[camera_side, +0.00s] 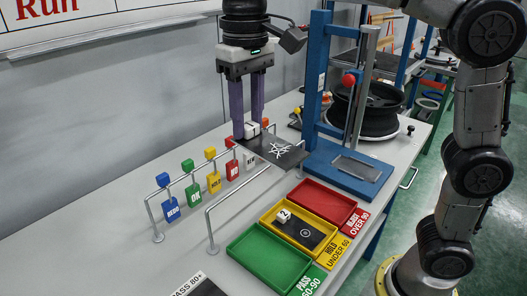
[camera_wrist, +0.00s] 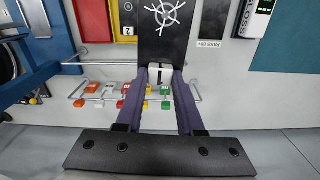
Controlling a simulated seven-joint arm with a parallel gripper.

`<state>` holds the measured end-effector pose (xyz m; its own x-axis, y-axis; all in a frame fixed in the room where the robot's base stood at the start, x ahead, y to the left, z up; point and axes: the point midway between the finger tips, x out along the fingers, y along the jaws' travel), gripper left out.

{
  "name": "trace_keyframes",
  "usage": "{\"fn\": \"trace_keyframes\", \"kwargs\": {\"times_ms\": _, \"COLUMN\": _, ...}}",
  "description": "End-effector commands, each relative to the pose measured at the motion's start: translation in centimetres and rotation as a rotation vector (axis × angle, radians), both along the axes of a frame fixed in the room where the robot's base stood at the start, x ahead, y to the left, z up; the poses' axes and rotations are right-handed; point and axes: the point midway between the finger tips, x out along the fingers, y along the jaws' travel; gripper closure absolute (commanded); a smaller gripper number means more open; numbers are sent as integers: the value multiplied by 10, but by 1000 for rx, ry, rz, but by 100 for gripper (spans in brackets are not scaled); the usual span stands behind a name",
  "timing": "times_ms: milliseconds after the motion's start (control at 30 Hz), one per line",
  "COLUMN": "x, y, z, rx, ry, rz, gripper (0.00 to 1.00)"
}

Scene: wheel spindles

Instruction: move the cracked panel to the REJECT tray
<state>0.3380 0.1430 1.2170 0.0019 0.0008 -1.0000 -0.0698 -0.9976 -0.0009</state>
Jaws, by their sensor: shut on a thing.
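The cracked panel (camera_side: 283,153) is a dark plate with a white star-like crack mark. My gripper (camera_side: 250,134) is shut on the white tab at the panel's near-wall end and holds it raised above the table, by the blue press frame. The wrist view shows the panel (camera_wrist: 163,28) reaching forward from my gripper's purple fingers (camera_wrist: 160,78). The red REJECT tray (camera_side: 322,202) is empty, lower and to the right of the panel in the side view; part of it shows in the wrist view (camera_wrist: 95,20).
The yellow HOLD tray (camera_side: 270,219) holds a dark panel (camera_side: 305,232) and a block marked 2 (camera_side: 283,216). The green PASS tray (camera_side: 268,262) is empty. Metal rails (camera_side: 213,245) and coloured tags (camera_side: 214,183) stand nearby. The blue press frame (camera_side: 316,90) rises close behind the panel.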

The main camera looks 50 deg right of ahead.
Motion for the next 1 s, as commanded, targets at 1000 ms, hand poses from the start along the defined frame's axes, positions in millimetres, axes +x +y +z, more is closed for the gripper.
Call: {"fn": "trace_keyframes", "kwargs": {"times_ms": 1000, "x": -145, "y": -174, "z": -146, "rx": 2, "ry": 12, "rz": 99, "gripper": 100}}
